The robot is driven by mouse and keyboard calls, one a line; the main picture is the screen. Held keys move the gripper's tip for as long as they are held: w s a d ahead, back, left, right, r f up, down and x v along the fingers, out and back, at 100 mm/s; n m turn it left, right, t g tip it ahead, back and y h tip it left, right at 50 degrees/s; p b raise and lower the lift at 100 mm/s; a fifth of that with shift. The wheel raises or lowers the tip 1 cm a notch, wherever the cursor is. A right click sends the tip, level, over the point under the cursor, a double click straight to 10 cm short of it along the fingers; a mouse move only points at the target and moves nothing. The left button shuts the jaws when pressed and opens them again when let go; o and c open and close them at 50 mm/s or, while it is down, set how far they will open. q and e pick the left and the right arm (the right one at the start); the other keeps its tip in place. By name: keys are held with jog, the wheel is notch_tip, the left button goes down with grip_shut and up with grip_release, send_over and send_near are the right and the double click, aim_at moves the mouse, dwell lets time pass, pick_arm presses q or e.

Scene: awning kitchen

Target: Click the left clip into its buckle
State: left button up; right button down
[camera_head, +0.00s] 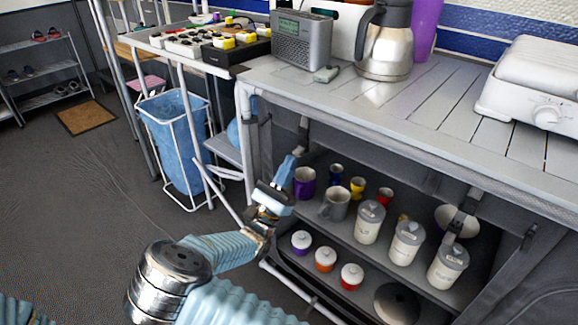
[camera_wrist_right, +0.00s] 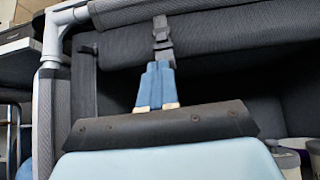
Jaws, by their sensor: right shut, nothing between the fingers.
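The left clip and buckle (camera_wrist_right: 161,34) show in the right wrist view as dark grey plastic on a strap, in front of a rolled dark fabric. In the head view they are a small grey piece (camera_head: 302,136) hanging under the counter's left front. I cannot tell whether clip and buckle are fully joined. My right gripper (camera_head: 294,160) is shut and empty, its blue fingers pointing up at the strap. In the right wrist view its fingertips (camera_wrist_right: 157,66) are just below the clip, seemingly close to or touching it. My left gripper is out of view.
Another strap (camera_head: 468,199) hangs at the right of the shelf opening. Shelves hold mugs (camera_head: 335,203), lidded canisters (camera_head: 407,243) and small jars (camera_head: 326,259). A metal frame post (camera_wrist_right: 48,110) stands left of the clip. Above is the counter (camera_head: 420,115) with a radio (camera_head: 301,40) and jug (camera_head: 385,45).

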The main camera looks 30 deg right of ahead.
jog(key=shift+d, duration=0.1)
jog(key=w+d+f+b+v, duration=0.1)
jog(key=d+b+v, duration=0.1)
jog(key=v, duration=1.1)
jog(key=shift+f, duration=0.4)
jog(key=shift+s+a, duration=0.1)
